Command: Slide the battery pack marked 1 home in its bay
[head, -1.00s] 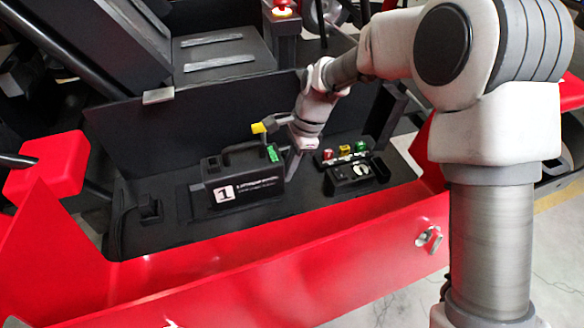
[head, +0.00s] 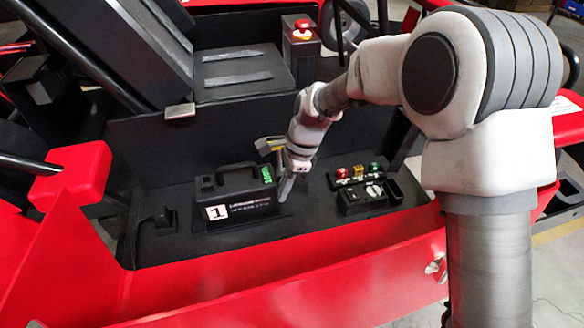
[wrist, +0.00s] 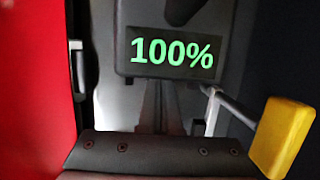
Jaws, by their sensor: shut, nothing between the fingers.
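The battery pack (head: 240,203) marked 1 stands upright in its bay (head: 188,243), a dark tray in the red kart's side. It has a carry handle on top and a green display at its right end. In the wrist view the pack (wrist: 170,15) fills the top centre, its display reading 100%. A black connector block (head: 158,221) stands left of the pack, with a narrow gap seemingly between them. My gripper (head: 286,192) is shut and empty, low at the pack's right end. I cannot tell whether the fingertips touch it.
A yellow-ended lever (wrist: 283,135) stands close to my gripper, behind it in the head view. To the right is a switch panel (head: 365,201) with red, yellow and green parts. A red stop button (head: 302,30) is at the back. The red side panel (head: 330,262) borders the front.

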